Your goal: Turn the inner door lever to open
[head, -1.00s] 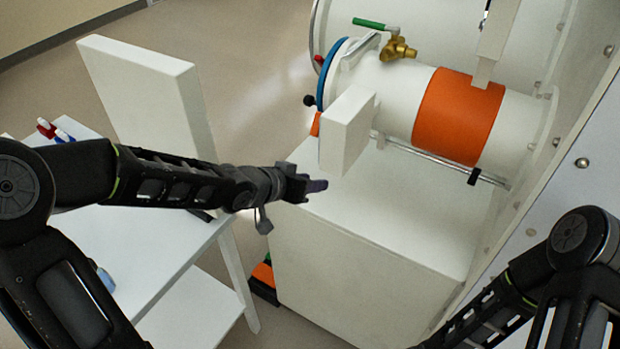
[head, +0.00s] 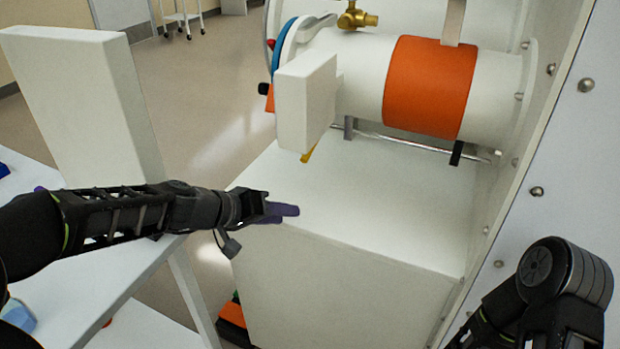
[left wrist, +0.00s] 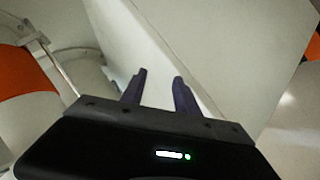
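The white transfer cylinder with an orange band (head: 430,88) reaches out from the glovebox wall. Its blue-edged door (head: 282,45) is at the left end, with a pale handle (head: 303,26) on top. I cannot make out an inner door lever for certain. My left gripper (head: 290,211) is in front of the cylinder, above the near left part of a white box, and touches nothing that I can see. In the left wrist view its two purple fingers (left wrist: 160,88) stand apart with nothing between them. Of my right arm only links show at the lower right; its gripper is out of view.
A white block (head: 306,100) sits in front of the cylinder. A brass valve (head: 357,17) is on top, and a metal rod (head: 385,139) runs below. The white box (head: 390,215) has a clear top. A white table and upright panel (head: 85,100) stand at left.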

